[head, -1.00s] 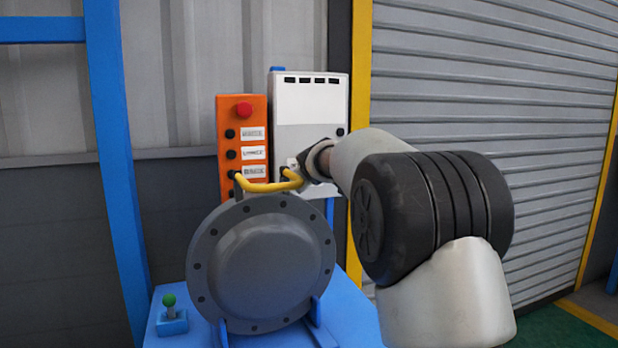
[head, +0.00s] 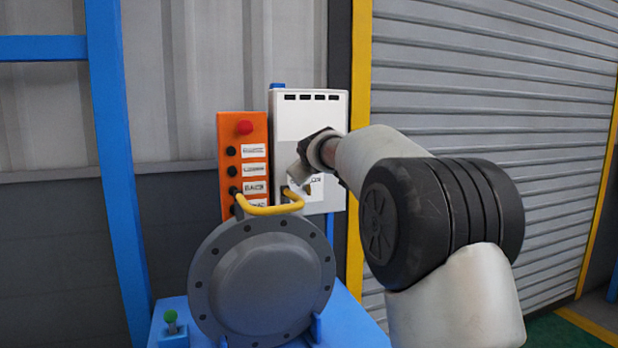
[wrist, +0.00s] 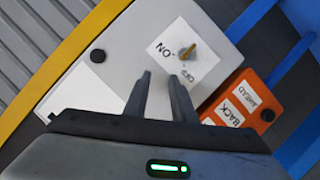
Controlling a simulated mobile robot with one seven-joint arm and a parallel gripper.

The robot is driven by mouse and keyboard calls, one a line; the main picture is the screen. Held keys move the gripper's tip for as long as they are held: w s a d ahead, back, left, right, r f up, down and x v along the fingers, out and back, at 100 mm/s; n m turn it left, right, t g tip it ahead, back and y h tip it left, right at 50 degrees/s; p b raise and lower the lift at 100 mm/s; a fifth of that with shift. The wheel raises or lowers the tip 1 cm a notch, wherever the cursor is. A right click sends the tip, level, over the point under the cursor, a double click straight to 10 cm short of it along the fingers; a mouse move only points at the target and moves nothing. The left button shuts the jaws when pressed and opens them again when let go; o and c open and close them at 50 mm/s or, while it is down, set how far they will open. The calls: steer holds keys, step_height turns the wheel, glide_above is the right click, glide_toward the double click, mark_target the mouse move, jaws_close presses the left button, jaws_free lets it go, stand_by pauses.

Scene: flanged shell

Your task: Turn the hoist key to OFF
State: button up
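The hoist key (wrist: 188,51) is a small yellow key in a white plate marked ON and OFF, on the front of the light grey control box (head: 290,115). In the wrist view its bow points up and to the right, away from the dark mark beside ON. My gripper (wrist: 159,75) is open and empty, its two dark fingers apart. The fingertips lie below and left of the key and do not touch it. In the head view my gripper (head: 298,172) is in front of the box's lower part, and I cannot make out the key there.
An orange button pendant (head: 242,145) with a red button hangs left of the box. A yellow handle (head: 270,209) sits close under my gripper, above the grey flanged shell (head: 262,278). A roller shutter is at right.

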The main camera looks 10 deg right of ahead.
steer(key=shift+r+p, duration=0.55)
steer(key=shift+r, duration=1.35)
